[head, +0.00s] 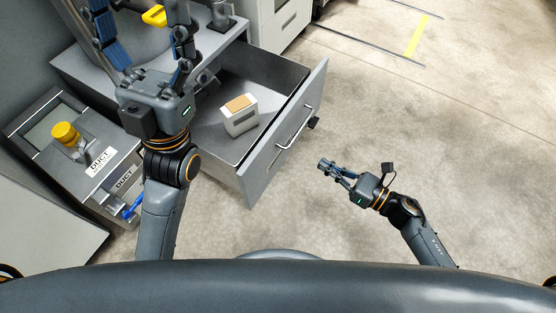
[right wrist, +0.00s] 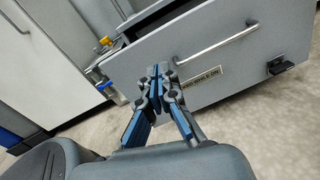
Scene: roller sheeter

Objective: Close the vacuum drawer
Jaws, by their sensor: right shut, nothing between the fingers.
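The grey drawer (head: 300,113) stands pulled out from its cabinet in the head view. Its front carries a long bar handle (head: 293,128). A white box with a tan top (head: 241,115) sits inside it. The drawer front (right wrist: 235,62) also fills much of the right wrist view, with a partly covered label. My right gripper (head: 326,166) is shut and empty, out in front of the drawer front and apart from it. Its closed fingertips show in the right wrist view (right wrist: 158,72). My left gripper (head: 135,25) is open above the cabinet top; its tips reach the picture's upper edge.
A duct unit with a yellow knob (head: 65,133) and DUCT labels stands at the left. A small black block (head: 313,123) sticks out from the drawer front's right part. The concrete floor (head: 420,130) to the right is clear, with a yellow stripe farther off.

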